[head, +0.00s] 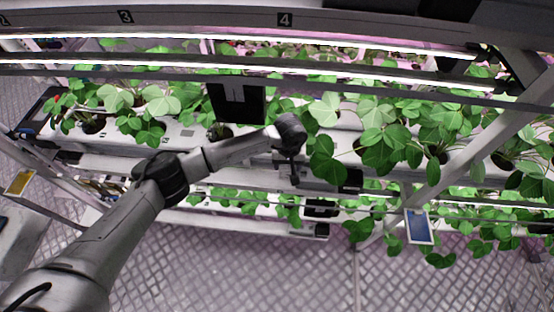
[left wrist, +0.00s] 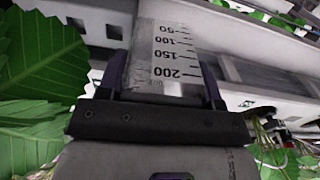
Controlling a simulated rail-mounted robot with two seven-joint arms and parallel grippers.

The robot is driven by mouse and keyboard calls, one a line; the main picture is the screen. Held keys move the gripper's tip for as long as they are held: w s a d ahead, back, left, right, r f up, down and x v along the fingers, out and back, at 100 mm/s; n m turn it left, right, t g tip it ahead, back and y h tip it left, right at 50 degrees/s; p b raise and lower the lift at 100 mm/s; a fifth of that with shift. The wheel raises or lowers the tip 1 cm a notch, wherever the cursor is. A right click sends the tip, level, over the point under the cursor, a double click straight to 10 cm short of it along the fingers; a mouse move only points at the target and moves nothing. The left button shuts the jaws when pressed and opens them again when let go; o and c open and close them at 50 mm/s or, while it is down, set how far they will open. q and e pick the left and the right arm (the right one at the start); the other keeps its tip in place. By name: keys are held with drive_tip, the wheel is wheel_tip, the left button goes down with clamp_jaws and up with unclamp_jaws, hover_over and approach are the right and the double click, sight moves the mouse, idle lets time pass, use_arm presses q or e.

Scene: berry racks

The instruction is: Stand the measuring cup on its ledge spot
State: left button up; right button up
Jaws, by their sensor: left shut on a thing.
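In the head view my left gripper (head: 293,174) points down at the front edge of the plant rack, near the middle. I cannot make out the cup there. The ledge spot cannot be told apart in these frames. My right gripper is not in view.
Strawberry plants (head: 385,125) crowd the rack right of my left gripper, and leaves (left wrist: 35,55) fill the left of the wrist view. A small blue-faced panel (head: 418,227) hangs at the front right. A slanted post (head: 470,140) stands at right.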

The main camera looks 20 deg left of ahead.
sight(281, 173)
use_arm(q)
drive_tip(key=shift+w+a+m, duration=0.15)
drive_tip(key=shift+a+m, duration=0.15)
drive_tip(key=shift+a, duration=0.65)
drive_tip(key=shift+a+f, duration=0.15)
drive_tip(key=shift+f, duration=0.05)
drive_tip(key=shift+f+b, duration=0.75)
drive_tip(key=shift+f, duration=0.55)
drive_tip(key=shift+f+b, duration=0.8)
drive_tip(key=shift+f, duration=1.1)
drive_tip(key=shift+f+b, duration=0.55)
drive_tip(key=shift+b, duration=0.1)
drive_tip(key=o, duration=0.8)
drive_tip(key=shift+o, duration=1.4)
